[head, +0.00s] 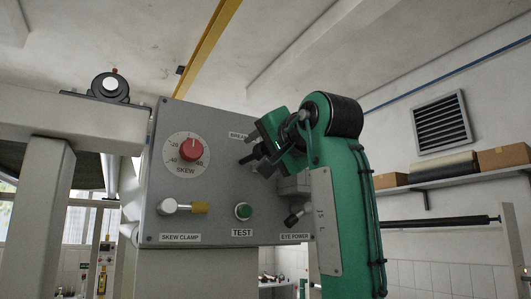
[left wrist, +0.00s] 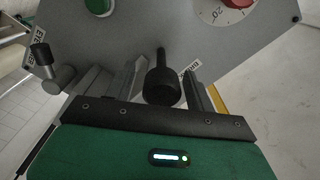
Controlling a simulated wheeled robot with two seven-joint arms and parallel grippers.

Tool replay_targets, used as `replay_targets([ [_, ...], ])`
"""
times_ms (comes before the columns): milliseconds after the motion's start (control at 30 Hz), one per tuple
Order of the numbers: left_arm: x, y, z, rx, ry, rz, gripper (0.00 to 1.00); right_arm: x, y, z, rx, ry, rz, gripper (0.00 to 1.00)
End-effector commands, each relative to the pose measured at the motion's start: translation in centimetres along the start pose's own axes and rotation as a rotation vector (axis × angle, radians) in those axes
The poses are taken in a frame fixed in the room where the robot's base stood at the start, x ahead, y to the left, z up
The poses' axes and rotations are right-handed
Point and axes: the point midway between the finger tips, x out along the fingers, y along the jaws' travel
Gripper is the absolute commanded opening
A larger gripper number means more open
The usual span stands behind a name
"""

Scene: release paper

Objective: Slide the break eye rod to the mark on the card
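A black rod with a wide round knob (head: 256,152) sticks out from the grey panel beside a label that is mostly covered, at the panel's upper right. I take it for the break eye rod. In the left wrist view the knob (left wrist: 162,87) and its thin stem lie between the two grey fingers. My left gripper (head: 262,149) is open around the knob, one finger on each side. Whether either finger touches it I cannot tell. I cannot make out the card or its mark in either view. My right gripper is not in view.
The grey panel (head: 215,120) also carries a red SKEW dial (head: 191,150), a SKEW CLAMP handle (head: 185,207), a green TEST button (head: 243,211) and an EYE POWER switch (head: 295,217) close to my arm. A shelf with boxes (head: 503,156) is on the right wall.

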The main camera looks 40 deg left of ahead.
Motion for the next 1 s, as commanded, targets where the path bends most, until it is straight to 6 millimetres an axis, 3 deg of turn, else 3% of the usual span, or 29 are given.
replay_targets([
  [167, 0.0, 0.0, 0.0, 0.0, 0.0, 0.0, 0.56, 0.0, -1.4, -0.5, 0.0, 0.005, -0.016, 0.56],
  [433, -1.5, 0.3, 0.1, 0.0, 0.002, 0.001, 0.56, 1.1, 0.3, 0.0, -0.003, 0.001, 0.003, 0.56],
  [800, -9.6, 0.4, 0.2, 0.0, 0.003, 0.0, 0.56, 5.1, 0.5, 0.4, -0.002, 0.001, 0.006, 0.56],
  [1000, -12.7, 0.2, 0.1, 0.0, 0.001, 0.0, 0.56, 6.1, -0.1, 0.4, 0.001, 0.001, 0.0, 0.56],
])
